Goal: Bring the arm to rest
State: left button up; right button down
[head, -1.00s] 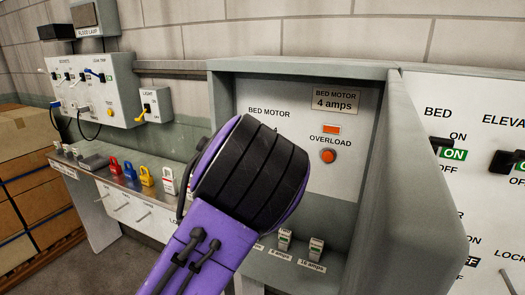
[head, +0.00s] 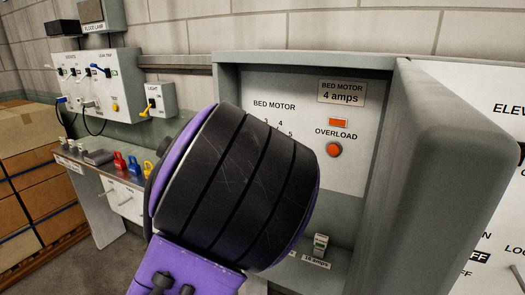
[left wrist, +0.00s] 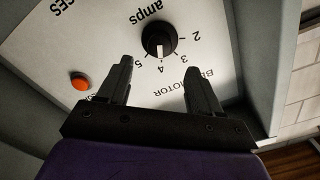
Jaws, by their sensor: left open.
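My left arm (head: 235,185), purple with a thick black ringed section, fills the lower middle of the head view. It covers part of the grey bed motor cabinet (head: 375,190). My left gripper (left wrist: 157,78) is hidden in the head view. In the left wrist view its two black fingers are apart with nothing between them. A black dial (left wrist: 160,40) appears beyond the fingertips, its white mark pointing near 4. I cannot tell how far the fingertips are from the panel. My right gripper is not in view.
The cabinet's side wall stands right of my arm. Inside are an orange overload button (head: 334,150) and a fuse (head: 320,245). Padlocks (head: 134,166) sit on a shelf at left, below the light switch (head: 151,104). Boxes (head: 40,160) are stacked at far left.

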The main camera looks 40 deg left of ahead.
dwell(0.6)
pick_arm(q)
jog(key=s+d+f+n+g, duration=0.2)
jog(key=s+d+f+n, duration=0.1)
jog(key=f, duration=0.8)
jog(key=s+d+f+n+g, duration=0.2)
jog(key=d+f+n+g, duration=0.1)
jog(key=f, duration=0.8)
jog(key=s+d+f+n+g, duration=0.2)
jog(key=s+f+n, duration=0.1)
jog(key=f, duration=0.8)
jog(key=s+d+f+n+g+h, duration=0.1)
jog(key=s+d+f+g, duration=0.2)
jog(key=s+f, duration=0.5)
jog(key=s+d+f+g+h, duration=0.1)
jog(key=s+d+f+g, duration=0.3)
jog(key=s, duration=1)
notch_tip(320, 180, down, 5)
jog(key=shift+d+r+n, duration=0.15)
jog(key=shift+d+n, duration=0.25)
jog(key=shift+d, duration=0.65)
